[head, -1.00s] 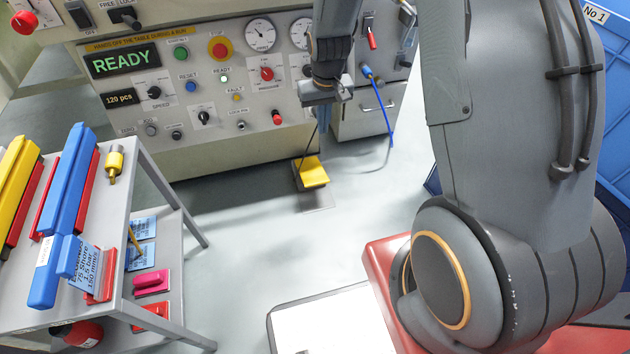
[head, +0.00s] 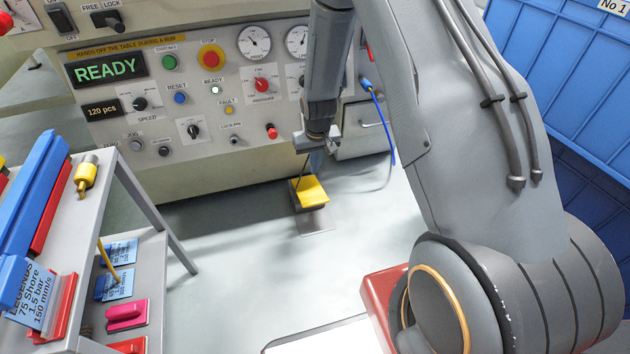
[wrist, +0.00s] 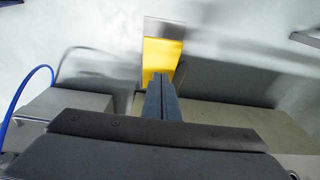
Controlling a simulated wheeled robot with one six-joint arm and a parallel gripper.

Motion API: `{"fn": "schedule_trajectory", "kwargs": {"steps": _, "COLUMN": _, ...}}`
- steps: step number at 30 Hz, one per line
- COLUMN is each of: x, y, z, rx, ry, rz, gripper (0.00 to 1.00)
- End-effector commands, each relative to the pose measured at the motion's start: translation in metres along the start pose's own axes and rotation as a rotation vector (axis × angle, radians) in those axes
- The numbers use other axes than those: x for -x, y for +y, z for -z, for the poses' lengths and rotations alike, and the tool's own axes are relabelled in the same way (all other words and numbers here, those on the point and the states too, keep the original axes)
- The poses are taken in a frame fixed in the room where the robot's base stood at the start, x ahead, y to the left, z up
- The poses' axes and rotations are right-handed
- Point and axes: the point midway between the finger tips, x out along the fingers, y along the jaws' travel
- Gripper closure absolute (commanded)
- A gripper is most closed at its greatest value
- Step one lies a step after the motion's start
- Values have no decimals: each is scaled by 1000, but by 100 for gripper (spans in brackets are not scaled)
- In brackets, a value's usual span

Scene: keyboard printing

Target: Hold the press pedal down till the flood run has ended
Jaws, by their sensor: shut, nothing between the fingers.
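The yellow press pedal (head: 313,188) stands on the floor in front of the press cabinet. It also shows in the wrist view (wrist: 160,52), beyond my fingertips. My gripper (head: 317,168) is shut and empty, with its fingers pointing down at the pedal. In the wrist view the closed fingertips (wrist: 161,79) overlap the near part of the yellow pedal. I cannot tell whether they touch it or whether it is pressed down. The green display (head: 106,69) on the press panel reads READY. The small lamp labelled READY (head: 215,90) looks lit pale green.
A grey cart (head: 150,215) with squeegees and coloured tools stands at the left. A grey drawer cabinet (head: 362,128) with a blue hose (head: 381,125) is right of the pedal. Blue crates (head: 570,75) stand at the far right. The floor between cart and pedal is clear.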

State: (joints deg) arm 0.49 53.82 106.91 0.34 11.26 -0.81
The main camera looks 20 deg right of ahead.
Motion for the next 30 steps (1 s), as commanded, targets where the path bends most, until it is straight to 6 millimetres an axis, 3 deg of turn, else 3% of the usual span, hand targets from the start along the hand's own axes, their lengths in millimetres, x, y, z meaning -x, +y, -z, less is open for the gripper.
{"fn": "schedule_trajectory", "kwargs": {"steps": 16, "x": -102, "y": 0, "z": -2, "rx": 0, "ry": -3, "rz": 0, "gripper": 100}}
{"fn": "schedule_trajectory", "kwargs": {"steps": 22, "x": -122, "y": 0, "z": -15, "rx": 0, "ry": -2, "rz": 0, "gripper": 100}}
{"fn": "schedule_trajectory", "kwargs": {"steps": 30, "x": -129, "y": 0, "z": -19, "rx": 0, "ry": 0, "rz": 0, "gripper": 100}}
